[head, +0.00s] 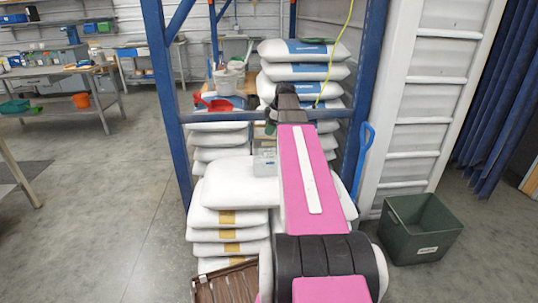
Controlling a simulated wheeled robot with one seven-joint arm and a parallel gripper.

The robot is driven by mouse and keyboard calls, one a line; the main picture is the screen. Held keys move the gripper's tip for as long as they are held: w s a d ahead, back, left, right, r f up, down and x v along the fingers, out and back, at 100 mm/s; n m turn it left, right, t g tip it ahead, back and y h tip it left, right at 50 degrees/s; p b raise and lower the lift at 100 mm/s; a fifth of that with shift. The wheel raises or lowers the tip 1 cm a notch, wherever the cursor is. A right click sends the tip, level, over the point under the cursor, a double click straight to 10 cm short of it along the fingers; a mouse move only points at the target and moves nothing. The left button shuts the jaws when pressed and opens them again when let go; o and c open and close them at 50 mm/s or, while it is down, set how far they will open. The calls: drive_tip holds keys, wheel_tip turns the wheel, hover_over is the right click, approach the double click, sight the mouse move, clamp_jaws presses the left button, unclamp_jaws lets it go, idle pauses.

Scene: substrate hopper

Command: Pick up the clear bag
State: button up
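A small see-through item (264,161), which looks like the clear bag, is on the white sacks just left of my pink arm. It is too small in the head view to make out its contents. My arm reaches forward over the sacks and covers part of the stack. The dark end of my arm, with my gripper (271,127), is beyond and slightly above the clear item. The fingers are mostly hidden and too small to show whether they are open or shut.
White sacks (226,218) are stacked between blue rack posts (168,105). Behind are a red item (214,104), a pale bucket (226,82) and blue-labelled sacks (305,50). A blue-handled tool (364,150) is by the right post. A green bin (420,228) stands right; left floor is open.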

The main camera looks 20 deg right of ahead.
idle(0.3)
clamp_jaws()
drive_tip(key=shift+r, duration=0.1)
